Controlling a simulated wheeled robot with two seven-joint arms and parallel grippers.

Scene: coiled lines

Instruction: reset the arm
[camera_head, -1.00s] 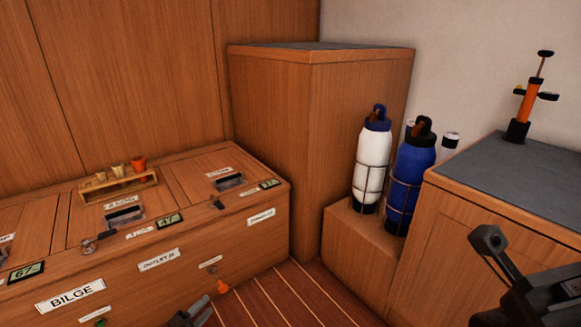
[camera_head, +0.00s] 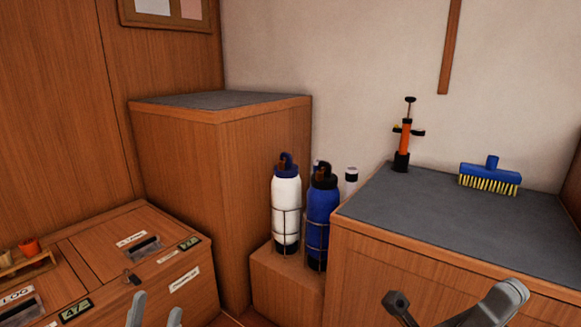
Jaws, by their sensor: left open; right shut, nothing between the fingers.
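My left gripper (camera_head: 156,305) shows at the bottom edge, left of centre. Its two grey fingertips stand apart with nothing between them, in front of the low wooden locker. My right gripper (camera_head: 397,303) shows at the lower right, in front of the right-hand wooden cabinet. It is shut and empty, and a grey link of my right arm (camera_head: 497,303) shows beside it. Most of both arms is out of the picture.
The low locker (camera_head: 178,290) is at the left. A white bottle (camera_head: 286,205) and a blue bottle (camera_head: 322,210) stand in wire holders on a step. An orange pump (camera_head: 404,140) and a blue brush (camera_head: 490,177) are on the cabinet's grey top (camera_head: 440,210).

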